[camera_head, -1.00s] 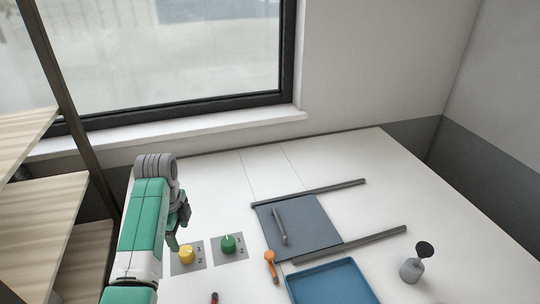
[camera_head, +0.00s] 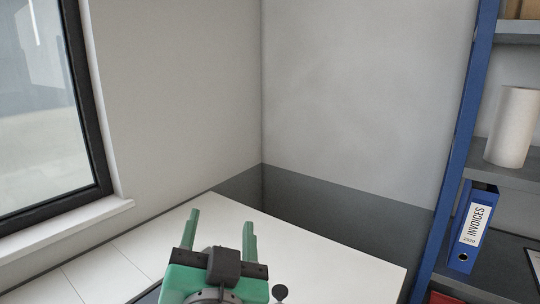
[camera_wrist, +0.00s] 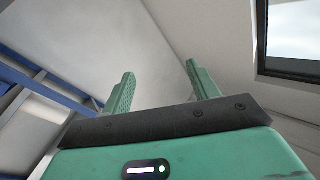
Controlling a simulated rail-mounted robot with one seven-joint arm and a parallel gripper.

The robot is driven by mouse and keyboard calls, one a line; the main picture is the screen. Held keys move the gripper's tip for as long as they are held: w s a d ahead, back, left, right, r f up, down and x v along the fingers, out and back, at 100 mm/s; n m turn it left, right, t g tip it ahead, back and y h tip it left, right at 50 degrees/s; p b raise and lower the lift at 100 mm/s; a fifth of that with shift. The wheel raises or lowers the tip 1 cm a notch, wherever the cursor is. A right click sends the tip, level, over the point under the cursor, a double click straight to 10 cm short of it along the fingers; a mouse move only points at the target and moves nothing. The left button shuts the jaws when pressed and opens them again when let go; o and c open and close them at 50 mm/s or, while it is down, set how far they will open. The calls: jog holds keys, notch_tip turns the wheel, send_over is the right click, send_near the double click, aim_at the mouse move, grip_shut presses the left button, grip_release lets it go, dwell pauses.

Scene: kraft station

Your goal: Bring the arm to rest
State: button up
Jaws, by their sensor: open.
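My gripper (camera_head: 220,232) is in the lower middle of the head view, above the white table (camera_head: 330,258). Its two green fingers stand apart, with nothing between them. In the wrist view the fingers of my gripper (camera_wrist: 160,88) are also spread and empty, pointing toward bare wall and ceiling surfaces. No object touches the fingers.
A blue-framed shelf (camera_head: 468,120) stands at the right, with a paper roll (camera_head: 512,127) and a blue invoices binder (camera_head: 473,228). A dark round-topped item (camera_head: 281,292) shows beside my gripper. A window (camera_head: 45,110) is at the left. The far table surface is clear.

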jog(key=s+d+r+n+t+h, duration=0.1)
jog(key=s+d+r+t, duration=0.3)
jog(key=s, duration=0.4)
jog(key=s+d+r+n+t+h, duration=0.1)
jog(key=s+d+r+n, duration=0.1)
jog(key=s+d+r, duration=0.4)
notch_tip(320, 180, up, 15)
jog(key=a+p, duration=0.2)
jog(key=p, duration=1.4)
jog(key=shift+s+r, duration=0.15)
